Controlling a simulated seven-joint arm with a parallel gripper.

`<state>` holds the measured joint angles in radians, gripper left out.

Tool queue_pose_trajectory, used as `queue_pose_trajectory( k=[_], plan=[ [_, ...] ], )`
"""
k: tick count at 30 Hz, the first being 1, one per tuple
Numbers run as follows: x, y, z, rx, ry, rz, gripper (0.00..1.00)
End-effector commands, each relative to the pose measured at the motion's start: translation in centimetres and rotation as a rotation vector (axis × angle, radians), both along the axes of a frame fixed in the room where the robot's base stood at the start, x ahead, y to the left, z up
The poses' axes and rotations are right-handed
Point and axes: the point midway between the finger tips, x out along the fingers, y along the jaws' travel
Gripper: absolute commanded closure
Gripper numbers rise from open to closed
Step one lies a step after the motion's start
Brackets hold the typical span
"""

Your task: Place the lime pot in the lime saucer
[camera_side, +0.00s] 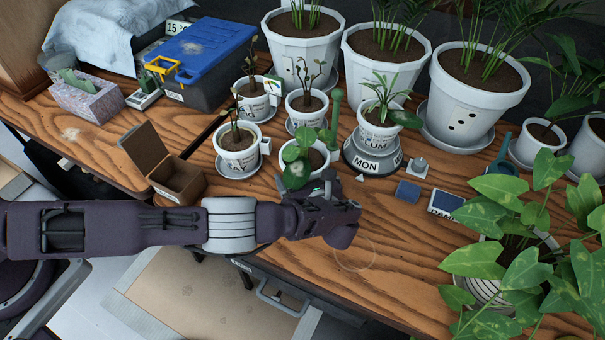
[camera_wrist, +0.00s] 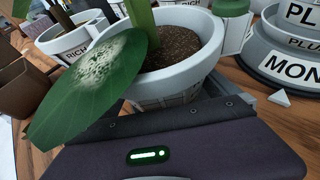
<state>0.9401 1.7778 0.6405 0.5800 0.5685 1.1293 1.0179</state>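No lime label is readable, so I cannot tell for sure which pot or saucer is lime. A white pot (camera_side: 318,158) with a broad-leafed plant stands nearest my gripper. It fills the top of the wrist view (camera_wrist: 195,75), upright, with dark soil, a large pale-spotted leaf over its left side and its label mostly hidden. My gripper (camera_side: 322,190) is low at the near side of this pot. Its fingers are hidden, so I cannot see whether they are around the pot or touching it. No empty saucer is clearly visible.
A pot marked PLUM (camera_side: 379,133) sits on a round grey stand marked MON (camera_side: 372,162) close right. Smaller pots on saucers stand behind and left, near an open wooden box (camera_side: 176,176). Leafy foliage (camera_side: 510,255) crowds the right. Bare wood with a faint ring (camera_side: 355,269) lies front-right.

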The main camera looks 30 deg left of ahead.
Motion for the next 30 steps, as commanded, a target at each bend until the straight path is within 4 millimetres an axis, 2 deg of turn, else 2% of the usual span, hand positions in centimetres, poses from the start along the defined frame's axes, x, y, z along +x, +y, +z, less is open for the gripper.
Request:
queue_pose_trajectory(
  k=[7,15,21,30],
  plan=[
    [-0.5,-0.7,0.6,0.003,-0.003,-0.001,0.00],
    [-5.1,-5.4,3.3,0.001,-0.005,-0.003,0.00],
    [-7.4,-7.5,4.5,0.003,0.000,-0.001,0.00],
    [-7.8,-7.9,4.8,0.004,-0.004,0.000,0.00]
  ],
)
